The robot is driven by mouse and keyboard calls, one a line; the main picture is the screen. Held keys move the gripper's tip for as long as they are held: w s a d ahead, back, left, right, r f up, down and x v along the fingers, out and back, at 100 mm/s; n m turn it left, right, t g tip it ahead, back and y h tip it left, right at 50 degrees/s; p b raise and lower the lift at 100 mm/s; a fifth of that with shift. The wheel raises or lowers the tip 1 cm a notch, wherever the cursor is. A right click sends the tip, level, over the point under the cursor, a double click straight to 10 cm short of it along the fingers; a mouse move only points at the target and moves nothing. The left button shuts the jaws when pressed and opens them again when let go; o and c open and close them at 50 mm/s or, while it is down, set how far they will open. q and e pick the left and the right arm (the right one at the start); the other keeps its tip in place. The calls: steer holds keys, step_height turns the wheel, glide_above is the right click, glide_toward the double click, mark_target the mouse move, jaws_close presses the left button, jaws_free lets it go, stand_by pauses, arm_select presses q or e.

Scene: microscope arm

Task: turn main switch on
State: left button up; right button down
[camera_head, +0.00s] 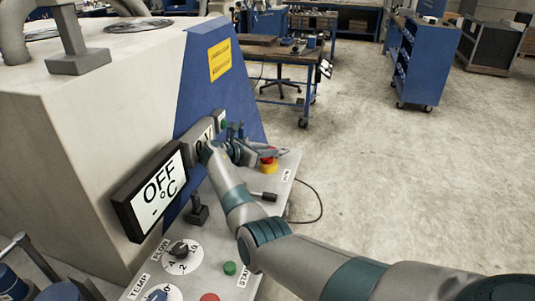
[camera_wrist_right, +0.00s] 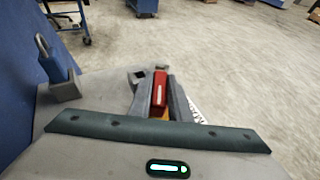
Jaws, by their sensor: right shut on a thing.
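The main switch (camera_head: 269,166) is a red knob on a yellow base, at the far right of the grey control panel in the head view. My right gripper (camera_head: 266,154) reaches over the panel to it and partly hides it. In the right wrist view the red knob (camera_wrist_right: 159,95) sits between the two fingers of the gripper (camera_wrist_right: 160,98), which is shut on it. A little of the yellow base shows below the knob. My left gripper is not in view.
The panel also has a FLOW dial (camera_head: 180,250), a green button (camera_head: 229,268) and a black lever (camera_head: 263,196). A blue cart (camera_head: 424,60) stands far off on open floor.

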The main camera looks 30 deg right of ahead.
steer(key=c, duration=1.6)
jaws_free()
steer(key=shift+f, duration=0.1)
steer(key=shift+c, duration=0.2)
